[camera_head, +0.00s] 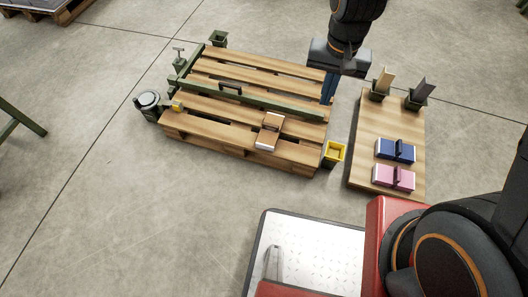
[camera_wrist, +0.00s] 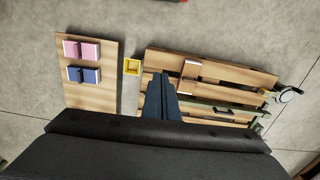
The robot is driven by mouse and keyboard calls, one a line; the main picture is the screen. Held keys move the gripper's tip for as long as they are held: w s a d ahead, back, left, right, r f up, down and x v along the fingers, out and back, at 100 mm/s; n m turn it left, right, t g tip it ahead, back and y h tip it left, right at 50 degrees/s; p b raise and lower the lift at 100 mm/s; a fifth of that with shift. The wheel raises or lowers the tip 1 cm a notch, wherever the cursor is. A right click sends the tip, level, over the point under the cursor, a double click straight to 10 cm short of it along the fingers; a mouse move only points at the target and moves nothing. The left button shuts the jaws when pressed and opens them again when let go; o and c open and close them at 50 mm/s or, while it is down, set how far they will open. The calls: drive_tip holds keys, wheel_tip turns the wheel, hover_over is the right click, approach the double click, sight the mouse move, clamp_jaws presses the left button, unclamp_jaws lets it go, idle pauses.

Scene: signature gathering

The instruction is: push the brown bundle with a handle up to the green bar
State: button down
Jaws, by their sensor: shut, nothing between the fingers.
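The brown bundle (camera_head: 267,139) lies on the near part of the wooden pallet, with white ends and a brown handle on top. It also shows in the wrist view (camera_wrist: 190,74). The green bar (camera_head: 270,100) runs across the pallet behind the bundle, with a clear gap between them. A dark handle stands on the bar. The bar is partly seen in the wrist view (camera_wrist: 232,113). My gripper (camera_head: 328,101) is shut and empty, pointing down near the pallet's right edge, right of and farther back than the bundle. Its blue fingers also show in the wrist view (camera_wrist: 159,78).
A wooden board (camera_head: 366,149) at right holds a blue bundle (camera_head: 386,150), a pink bundle (camera_head: 383,175) and two holders with upright blocks. A yellow bin (camera_head: 334,154) stands between board and pallet. A round grey-topped post (camera_head: 148,99) stands at the pallet's left.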

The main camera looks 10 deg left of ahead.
sight(266, 139)
drive_tip(key=a+f+b, duration=0.5)
drive_tip(key=a+f, duration=0.1)
drive_tip(key=f, duration=0.6)
drive_tip(key=a+f+b, duration=0.6)
drive_tip(key=f, duration=0.5)
drive_tip(key=a+f+b, duration=0.5)
drive_tip(key=a+f, duration=0.2)
drive_tip(key=f, duration=0.5)
drive_tip(key=w+f+b, duration=0.4)
drive_tip(key=f+b, duration=0.2)
drive_tip(key=f, duration=0.3)
drive_tip(key=shift+w+d+f, duration=0.25)
drive_tip(key=shift+w+d, duration=0.1)
drive_tip(key=shift+d, duration=0.1)
drive_tip(key=shift+m, duration=0.3)
drive_tip(key=shift+w+p, duration=0.3)
drive_tip(key=shift+w, duration=0.15)
drive_tip(key=shift+w+d+p, duration=0.2)
drive_tip(key=shift+w+p, duration=0.55)
drive_tip(key=shift+w, duration=1.3)
